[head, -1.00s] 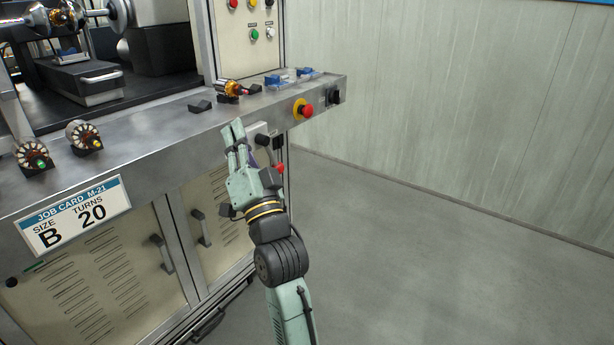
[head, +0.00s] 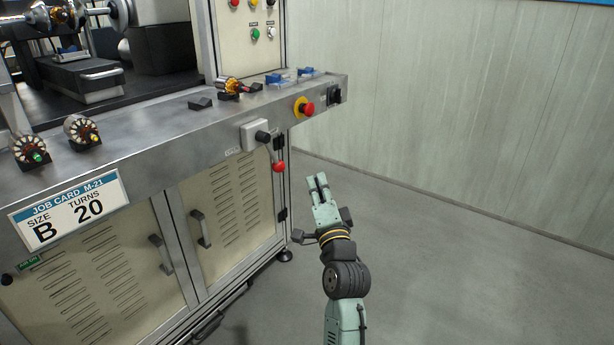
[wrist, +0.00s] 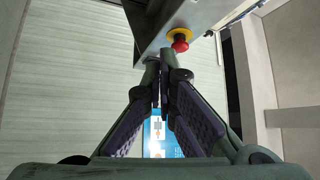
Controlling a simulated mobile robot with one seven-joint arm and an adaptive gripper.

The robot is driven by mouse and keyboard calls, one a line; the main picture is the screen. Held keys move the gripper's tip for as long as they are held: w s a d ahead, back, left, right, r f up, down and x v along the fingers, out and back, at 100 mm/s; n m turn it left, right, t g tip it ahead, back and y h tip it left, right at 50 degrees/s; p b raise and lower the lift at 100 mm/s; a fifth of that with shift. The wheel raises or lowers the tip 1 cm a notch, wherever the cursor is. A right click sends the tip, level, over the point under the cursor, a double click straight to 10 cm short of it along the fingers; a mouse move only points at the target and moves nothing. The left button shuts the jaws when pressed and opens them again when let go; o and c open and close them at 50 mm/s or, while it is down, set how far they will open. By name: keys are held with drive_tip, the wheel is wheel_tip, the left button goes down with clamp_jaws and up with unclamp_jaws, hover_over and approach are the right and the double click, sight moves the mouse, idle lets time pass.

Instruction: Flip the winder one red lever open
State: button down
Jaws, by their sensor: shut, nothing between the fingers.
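The red lever's ball knob (head: 278,167) hangs at the lower end of a dark arm. The arm comes from a black pivot on a white box (head: 255,135) on the bench's front face, near its right end. My gripper (head: 318,178) is to the right of the knob in the head view, over open floor and apart from the lever. Its fingers are closed together and hold nothing. In the wrist view the fingertips (wrist: 164,58) meet just below the emergency stop in the picture. I cannot make out the red lever in that view.
A red emergency stop on a yellow ring (head: 303,107) sits on the bench front right of the lever; it also shows in the wrist view (wrist: 180,38). A black switch (head: 334,96) is beside it. Wound armatures (head: 80,132) stand on the bench top. The floor to the right is clear.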

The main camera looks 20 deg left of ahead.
sight(272, 154)
drive_tip(key=w+a+r+p, duration=0.1)
drive_tip(key=w+a+p, duration=0.2)
drive_tip(key=w+a, duration=0.2)
drive_tip(key=shift+a+p, duration=0.35)
drive_tip(key=shift+a, duration=0.6)
drive_tip(key=shift+r, duration=0.1)
drive_tip(key=shift+s, duration=0.1)
drive_tip(key=shift+s+a+f+m+p, duration=0.1)
drive_tip(key=shift+s+f+m+p, duration=0.1)
drive_tip(key=shift+m+p, duration=0.1)
